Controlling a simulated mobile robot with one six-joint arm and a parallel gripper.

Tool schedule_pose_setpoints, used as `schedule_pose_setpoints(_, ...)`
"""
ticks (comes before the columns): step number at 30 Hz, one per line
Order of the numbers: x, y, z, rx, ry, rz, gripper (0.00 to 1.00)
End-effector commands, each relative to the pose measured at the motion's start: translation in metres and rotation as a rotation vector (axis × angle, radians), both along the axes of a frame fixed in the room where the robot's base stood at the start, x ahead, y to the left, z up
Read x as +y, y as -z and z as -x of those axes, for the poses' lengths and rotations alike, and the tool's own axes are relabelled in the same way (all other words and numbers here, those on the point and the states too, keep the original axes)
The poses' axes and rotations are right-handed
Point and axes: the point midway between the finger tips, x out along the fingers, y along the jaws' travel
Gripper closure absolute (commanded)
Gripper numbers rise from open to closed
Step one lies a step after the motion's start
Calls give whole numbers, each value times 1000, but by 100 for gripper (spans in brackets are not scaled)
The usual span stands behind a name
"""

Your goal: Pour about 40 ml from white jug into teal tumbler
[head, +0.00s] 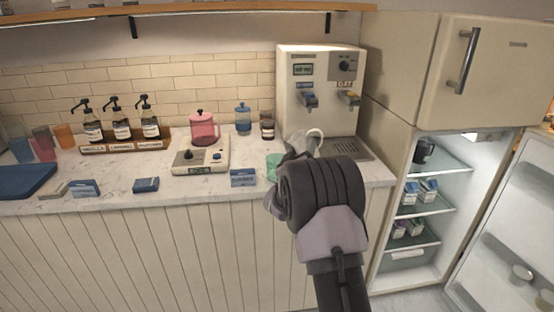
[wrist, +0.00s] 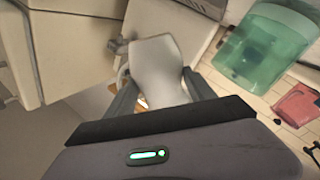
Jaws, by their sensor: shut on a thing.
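My gripper (wrist: 158,92) is shut on the white jug (wrist: 157,62), which sits between the two fingers in the wrist view. In the head view my arm hides most of the jug, and only a pale curved part (head: 315,134) shows above the gripper. The teal tumbler (head: 273,165) stands on the counter just left of my gripper, partly covered by it. In the wrist view the tumbler (wrist: 266,45) is at upper right, apart from the jug. I cannot tell the jug's exact tilt or the liquid levels.
An open fridge (head: 410,258) is at right.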

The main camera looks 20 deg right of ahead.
Motion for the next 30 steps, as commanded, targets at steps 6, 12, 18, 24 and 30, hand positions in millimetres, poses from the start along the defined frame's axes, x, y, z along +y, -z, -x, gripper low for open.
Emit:
schedule_pose_setpoints(6,0,0,0,-3,0,-3,97)
schedule_pose_setpoints(12,-10,18,6,-62,1,-103,97)
schedule_pose_setpoints(18,-20,52,11,-141,0,-237,97)
schedule_pose_setpoints(24,-36,57,21,-280,0,-464,97)
schedule_pose_setpoints(30,-41,59,24,-335,-1,-557,97)
